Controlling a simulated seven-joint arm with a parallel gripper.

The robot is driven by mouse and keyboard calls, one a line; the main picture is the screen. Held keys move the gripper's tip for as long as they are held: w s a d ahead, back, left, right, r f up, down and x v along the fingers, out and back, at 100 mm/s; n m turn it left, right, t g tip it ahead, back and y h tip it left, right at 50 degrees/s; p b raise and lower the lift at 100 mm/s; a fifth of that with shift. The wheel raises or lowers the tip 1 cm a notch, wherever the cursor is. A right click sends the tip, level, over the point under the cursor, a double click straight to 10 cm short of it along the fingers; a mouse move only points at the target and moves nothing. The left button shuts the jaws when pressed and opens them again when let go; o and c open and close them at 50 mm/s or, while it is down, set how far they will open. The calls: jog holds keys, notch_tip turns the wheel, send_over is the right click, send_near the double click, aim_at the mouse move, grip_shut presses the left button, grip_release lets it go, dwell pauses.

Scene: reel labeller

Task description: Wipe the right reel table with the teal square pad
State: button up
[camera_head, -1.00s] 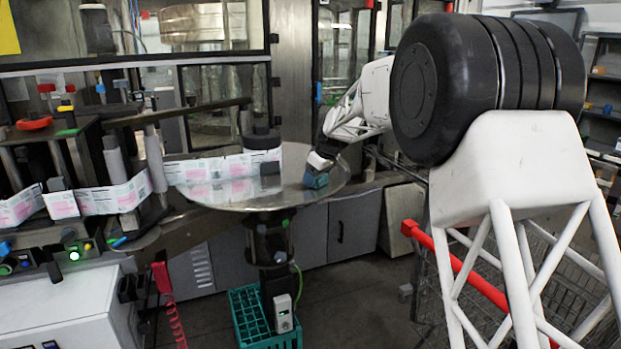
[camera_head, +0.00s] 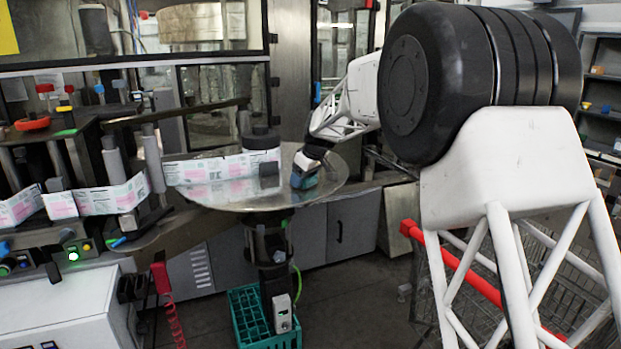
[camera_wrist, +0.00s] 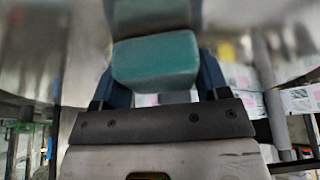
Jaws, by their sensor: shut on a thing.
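The right reel table (camera_head: 240,199) is a round, shiny metal disc on a dark post in the middle of the head view. My gripper (camera_head: 305,176) is over the right part of the disc and is shut on the teal square pad (camera_head: 303,182). In the wrist view the teal pad (camera_wrist: 155,60) sits between the blue fingers of my gripper (camera_wrist: 157,78). The pad is low at the disc's surface; whether it touches cannot be told for certain.
A black reel core (camera_head: 261,139) with a printed label web (camera_head: 215,170) stands on the back left of the disc. The labelling machine (camera_head: 60,160) is at the left. A green crate (camera_head: 250,318) stands below the table. The disc's front and right are clear.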

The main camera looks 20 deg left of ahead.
aim_at(283, 188)
jog(key=shift+s+a+f, duration=0.2)
jog(key=shift+s+a, duration=0.4)
jog(key=shift+s+a+f, duration=0.2)
jog(key=shift+s+a, duration=0.35)
jog(key=shift+s+a+r, duration=0.1)
jog(key=shift+s+a, duration=0.95)
notch_tip(283, 188, up, 8)
jog(key=shift+r, duration=0.1)
jog(key=w+d+f+m+t, duration=0.1)
jog(key=d+m, duration=0.2)
jog(key=d, duration=0.6)
jog(key=w+d+f+m+t+h, duration=0.1)
jog(key=d+m, duration=0.1)
jog(key=d, duration=0.7)
jog(key=shift+f+m, duration=0.4)
jog(key=shift+w, duration=0.15)
jog(key=shift+w+a+f, duration=0.25)
jog(key=shift+w+a, duration=1.05)
jog(key=shift+w, duration=1.05)
jog(key=shift+w+a+f, duration=0.25)
jog(key=shift+w+a, duration=1)
jog(key=shift+w, duration=1.05)
jog(key=shift+w+a+f, duration=0.25)
jog(key=shift+w+a, duration=1.05)
jog(key=shift+w, duration=1.05)
